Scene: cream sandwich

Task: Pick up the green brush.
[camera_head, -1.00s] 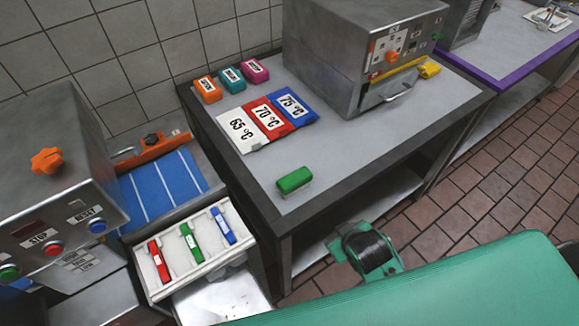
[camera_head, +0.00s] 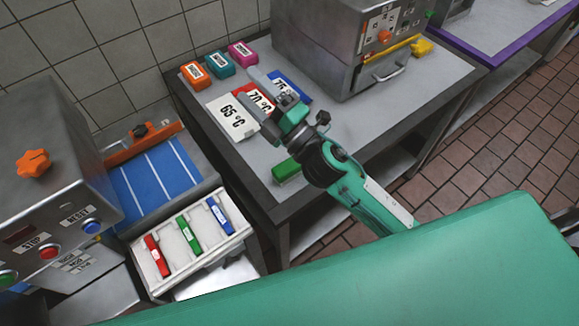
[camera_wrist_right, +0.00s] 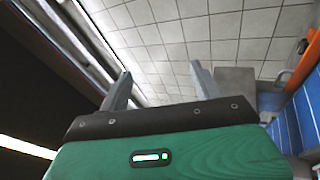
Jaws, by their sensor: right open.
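A small green block with a pale underside (camera_head: 285,172), which looks like the green brush, lies on the grey table (camera_head: 345,132) near its front left edge. My right arm partly covers its right end. My right gripper (camera_head: 247,86) is open and empty above the temperature cards, beyond the brush and pointing toward the upper left. In the right wrist view its two fingers stand apart (camera_wrist_right: 164,82) with tiled wall beyond them; the brush does not show there. A slim green item (camera_head: 188,233) lies in a white tray (camera_head: 223,257) at the lower left. My left gripper is not in view.
Orange, teal and pink blocks (camera_head: 220,64) stand at the table's back left. White, red and blue temperature cards (camera_head: 226,122) lie under my right gripper. A metal machine (camera_head: 330,45) fills the back right. A control box (camera_head: 50,190) stands left.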

